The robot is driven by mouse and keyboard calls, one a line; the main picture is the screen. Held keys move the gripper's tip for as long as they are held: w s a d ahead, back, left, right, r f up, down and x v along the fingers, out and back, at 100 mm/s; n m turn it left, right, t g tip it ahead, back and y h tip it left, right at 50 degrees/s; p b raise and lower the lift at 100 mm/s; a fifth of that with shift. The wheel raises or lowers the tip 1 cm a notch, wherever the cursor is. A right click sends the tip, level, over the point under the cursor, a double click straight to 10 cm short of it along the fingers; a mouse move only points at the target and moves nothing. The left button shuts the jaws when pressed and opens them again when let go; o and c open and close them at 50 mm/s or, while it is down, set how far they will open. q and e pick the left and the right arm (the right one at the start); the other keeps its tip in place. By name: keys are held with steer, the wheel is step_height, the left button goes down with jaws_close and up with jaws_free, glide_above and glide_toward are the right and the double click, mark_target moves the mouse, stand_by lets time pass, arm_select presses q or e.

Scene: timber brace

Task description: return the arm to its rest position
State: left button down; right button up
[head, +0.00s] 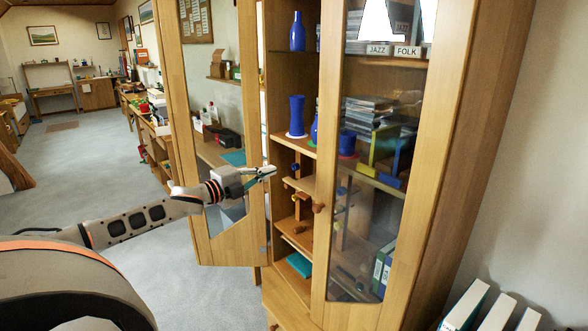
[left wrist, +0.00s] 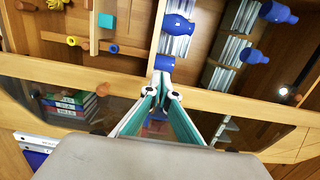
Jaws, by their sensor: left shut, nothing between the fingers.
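My left arm comes in from the left in the head view. Its left gripper (head: 268,173) is shut and empty, in front of the opening of a wooden cabinet (head: 443,165). The gripper is in the gap between the cabinet's open glass door (head: 228,235) and its other glass door (head: 350,215). In the left wrist view the gripper's fingers (left wrist: 162,88) meet at the tips, with shelves beyond them. My right gripper is not in view.
Shelves hold blue vases (head: 297,115), a blue bottle (head: 298,32) and a teal box (head: 300,264). Stacked discs (head: 368,112) stand behind glass. White-spined binders (head: 465,305) are at lower right. Grey floor (head: 75,165) at left is open.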

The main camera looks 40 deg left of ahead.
arm_select(q)
steer(key=shift+f, duration=0.15)
steer(key=s+d+f+n+g, duration=0.1)
steer(key=s+d+f+n, duration=0.2)
steer(key=f, duration=0.6)
steer(key=s+d+f+n+g, duration=0.1)
steer(key=s+d+f+n, duration=0.1)
steer(key=s+d+f, duration=0.5)
steer(key=d+f+n+g, duration=0.1)
steer(key=d+f+n, duration=0.15)
steer(key=f, duration=0.85)
steer(key=s+d+f+n+g, duration=0.1)
steer(key=s+d+f, duration=0.3)
steer(key=d, duration=0.5)
steer(key=s+d+f+n+g, duration=0.1)
steer(key=s+d+f+n, duration=0.3)
steer(key=s+d, duration=0.4)
steer(key=s+d+f+n+g, duration=0.2)
steer(key=s+d+f, duration=0.4)
steer(key=d, duration=0.3)
steer(key=shift+d+n, duration=0.3)
steer(key=shift+n, duration=0.05)
